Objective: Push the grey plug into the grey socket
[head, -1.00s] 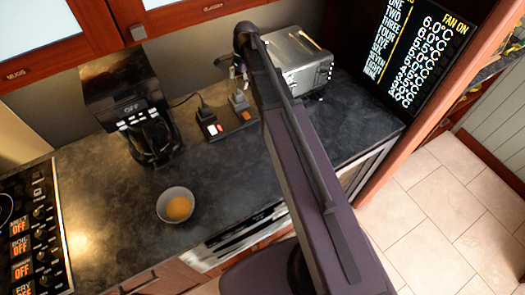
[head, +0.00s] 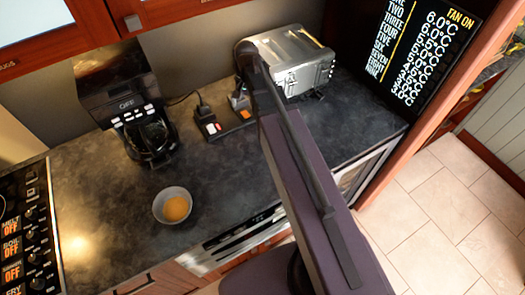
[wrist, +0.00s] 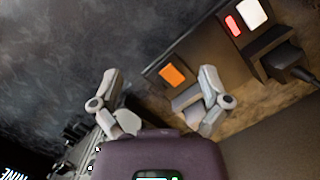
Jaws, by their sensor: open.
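The power strip (head: 226,131) lies on the dark counter between the coffee maker and the toaster. The grey plug (head: 240,89) shows at its right end, just left of my arm, above the orange switch. In the wrist view, a grey block (wrist: 187,101) sits beside the orange switch (wrist: 172,75), partly behind my right finger. I cannot tell how far the plug is in, and the grey socket is not clearly visible. My gripper (wrist: 160,77) is open, with its fingers spread to either side of the switch.
A black plug (wrist: 288,60) with a cord is beside the red switch (wrist: 234,25) on the same strip. The toaster (head: 290,60) stands close to the right of my arm, the coffee maker (head: 125,105) to the left. A bowl (head: 172,205) is on the front counter.

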